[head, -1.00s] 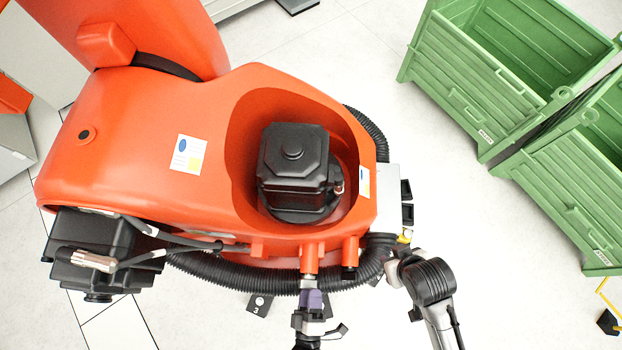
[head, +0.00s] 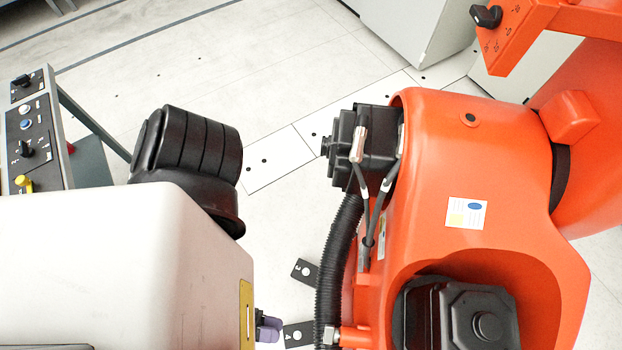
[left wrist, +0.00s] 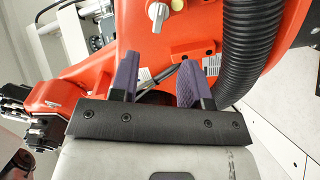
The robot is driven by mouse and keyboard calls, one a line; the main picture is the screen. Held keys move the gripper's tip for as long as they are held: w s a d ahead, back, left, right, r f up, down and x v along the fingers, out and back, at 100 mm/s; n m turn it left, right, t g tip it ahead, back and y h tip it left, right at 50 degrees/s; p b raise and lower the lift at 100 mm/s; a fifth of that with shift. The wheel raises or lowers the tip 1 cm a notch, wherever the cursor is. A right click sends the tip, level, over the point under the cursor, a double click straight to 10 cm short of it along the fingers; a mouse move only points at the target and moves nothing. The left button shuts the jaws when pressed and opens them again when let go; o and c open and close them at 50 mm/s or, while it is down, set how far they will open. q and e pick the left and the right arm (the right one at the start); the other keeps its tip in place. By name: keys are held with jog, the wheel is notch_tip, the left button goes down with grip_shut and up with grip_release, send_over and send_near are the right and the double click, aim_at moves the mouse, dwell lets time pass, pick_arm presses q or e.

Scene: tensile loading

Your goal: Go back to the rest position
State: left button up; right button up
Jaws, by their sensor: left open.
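My left gripper (head: 268,328) shows in the head view only as purple fingertips at the lower middle, past the edge of a pale body that hides the rest of it. In the left wrist view my left gripper (left wrist: 160,82) is open, with its two purple fingers apart and nothing between them. Beyond the fingers is an orange machine (left wrist: 165,40); whether they touch it I cannot tell. My right gripper is not in view. No separate task object shows.
The orange machine (head: 530,220) fills the right side of the head view, with a black corrugated hose (head: 337,265) close right of my left gripper. A control panel (head: 27,130) with knobs stands far left. Grey cabinets (head: 420,35) stand behind. Open floor (head: 260,85) lies at upper middle.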

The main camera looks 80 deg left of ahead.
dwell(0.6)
pick_arm(q)
jog(key=s+d+f+m+g+h, duration=0.45)
jog(key=d+f+m+g, duration=0.3)
jog(key=m+g, duration=0.4)
jog(key=w+a+r+g+y+p, duration=0.1)
jog(key=w+a+r+y, duration=0.3)
jog(key=w+a+r, duration=0.8)
jog(key=w+a+r+g+y, duration=0.2)
jog(key=w+a+r+y, duration=0.2)
jog(key=w+a+r, duration=0.85)
jog(key=w+p+v, duration=0.3)
jog(key=p+v, duration=1.4)
jog(key=p, duration=0.1)
jog(key=w+r+p+v, duration=0.1)
jog(key=w+p+v, duration=0.2)
jog(key=p+v, duration=1.5)
jog(key=shift+a+r+p, duration=0.3)
jog(key=shift+p, duration=0.1)
jog(key=shift+m+t, duration=0.25)
